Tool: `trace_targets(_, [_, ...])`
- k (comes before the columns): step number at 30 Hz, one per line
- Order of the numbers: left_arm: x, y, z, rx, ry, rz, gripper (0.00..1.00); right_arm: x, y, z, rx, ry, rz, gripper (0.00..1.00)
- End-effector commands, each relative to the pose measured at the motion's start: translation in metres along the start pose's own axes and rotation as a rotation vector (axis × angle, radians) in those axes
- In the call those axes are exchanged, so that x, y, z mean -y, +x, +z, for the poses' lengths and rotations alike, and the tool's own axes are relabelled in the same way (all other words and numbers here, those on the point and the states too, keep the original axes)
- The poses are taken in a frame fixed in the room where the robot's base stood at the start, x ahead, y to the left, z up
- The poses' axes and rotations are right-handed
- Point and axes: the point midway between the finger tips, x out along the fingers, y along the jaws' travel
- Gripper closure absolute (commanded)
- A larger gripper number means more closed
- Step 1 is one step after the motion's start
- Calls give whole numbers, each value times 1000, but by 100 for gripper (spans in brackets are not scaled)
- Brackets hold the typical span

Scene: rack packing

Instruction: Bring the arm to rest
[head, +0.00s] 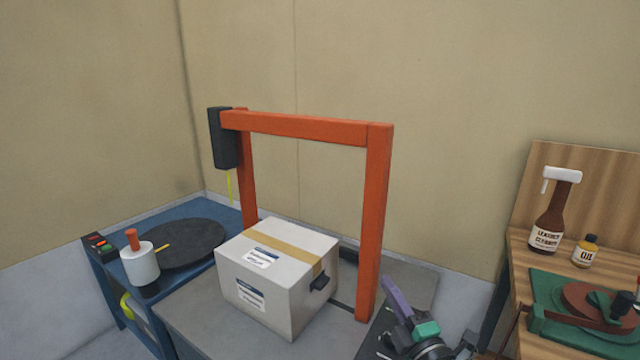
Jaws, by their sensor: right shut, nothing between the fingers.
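My right gripper (404,308) is at the bottom edge, right of centre, with purple and teal parts showing. It is shut and holds nothing. It is in front of the foot of the orange frame's right post, to the right of the white box, and I see no contact with either. Most of my right arm is cut off by the bottom edge. My left gripper is not in view.
A white taped box (262,292) sits on a grey table under an orange frame (376,220). At left, a blue bench holds a dark disc (190,240) and a white cylinder (140,264). At right, a wooden bench holds a brown bottle (550,222) and an oil bottle (585,252).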

Motion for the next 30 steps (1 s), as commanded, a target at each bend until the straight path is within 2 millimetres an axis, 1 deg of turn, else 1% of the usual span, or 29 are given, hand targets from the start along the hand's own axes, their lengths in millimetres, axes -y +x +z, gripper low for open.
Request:
trace_targets(1, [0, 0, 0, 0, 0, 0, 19, -6, -18, 37, 186, 200, 22, 100])
trace_targets(2, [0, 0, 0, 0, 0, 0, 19, -2, -32, 61, 307, 322, 15, 100])
trace_targets(3, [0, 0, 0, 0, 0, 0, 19, 13, -53, 88, 458, 470, -18, 100])
trace_targets(4, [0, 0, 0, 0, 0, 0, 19, 27, -70, 103, 558, 567, -56, 100])
trace_targets(5, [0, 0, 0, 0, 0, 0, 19, 43, -86, 112, 644, 651, -100, 100])
trace_targets(6, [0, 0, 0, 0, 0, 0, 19, 63, -106, 119, 739, 745, -163, 100])
trace_targets(7, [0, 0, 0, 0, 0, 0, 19, 77, -120, 121, 800, 806, -211, 100])
trace_targets(9, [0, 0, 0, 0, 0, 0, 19, 106, -149, 118, 912, 921, -324, 100])
trace_targets(11, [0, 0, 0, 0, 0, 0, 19, 126, -171, 110, 986, 999, -420, 100])
trace_targets(12, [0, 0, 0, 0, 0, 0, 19, 137, -185, 103, 1026, 1044, -483, 100])
trace_targets(15, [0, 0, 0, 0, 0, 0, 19, 159, -216, 82, 1103, 1139, -635, 100])
trace_targets(18, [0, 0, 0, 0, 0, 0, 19, 174, -245, 58, 1156, 1212, -789, 100])
trace_targets(22, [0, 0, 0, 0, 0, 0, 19, 186, -279, 25, 1198, 1285, -988, 100])
trace_targets(24, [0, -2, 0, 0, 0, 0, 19, 213, -275, 30, 1206, 1273, -989, 100])
trace_targets(26, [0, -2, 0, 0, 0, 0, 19, 233, -275, 31, 1212, 1270, -995, 100])
trace_targets(27, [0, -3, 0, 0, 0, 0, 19, 247, -276, 32, 1217, 1267, -1001, 100])
trace_targets(29, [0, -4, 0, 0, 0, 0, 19, 269, -278, 32, 1222, 1264, -1009, 100])
trace_targets(30, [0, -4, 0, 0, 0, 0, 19, 284, -280, 33, 1226, 1261, -1016, 100])
